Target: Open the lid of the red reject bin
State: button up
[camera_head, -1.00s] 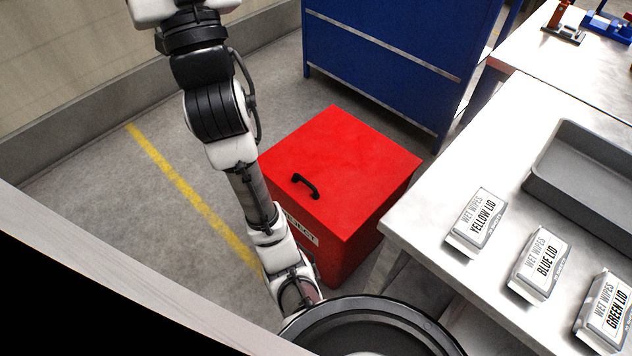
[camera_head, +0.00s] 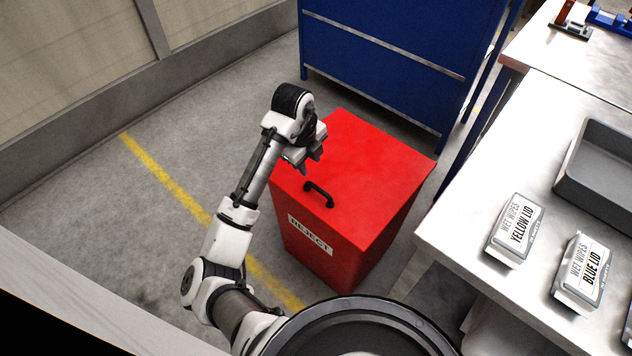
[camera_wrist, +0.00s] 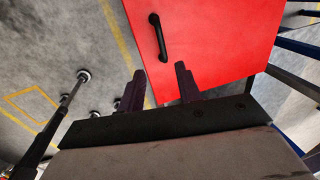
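The red reject bin (camera_head: 345,245) stands on the floor with its flat red lid (camera_head: 375,160) closed. A black bar handle (camera_head: 319,194) sits on the lid near its front left edge, above the white REJECT label (camera_head: 310,235). My gripper (camera_head: 311,162) is over the left part of the lid, behind the handle in the head view. In the wrist view the two dark fingers of my gripper (camera_wrist: 160,88) are spread with nothing between them. The handle (camera_wrist: 158,37) shows beyond the fingertips, apart from them, with the red lid (camera_wrist: 215,40) around it.
A blue cabinet (camera_head: 390,50) stands behind the bin. A white table (camera_head: 470,215) to the right holds wipes packs (camera_head: 514,230) and a grey tray (camera_head: 600,165). The floor left of the bin, with a yellow line (camera_head: 165,180), is clear.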

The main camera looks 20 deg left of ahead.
aim_at(317, 187)
jog(key=f, duration=0.4)
jog(key=w+f+p, duration=0.1)
jog(key=f, duration=0.3)
jog(key=w+d+f, duration=0.1)
jog(key=f, duration=0.3)
jog(key=shift+w+f+p, duration=0.25)
jog(key=shift+p, duration=0.1)
grip_shut()
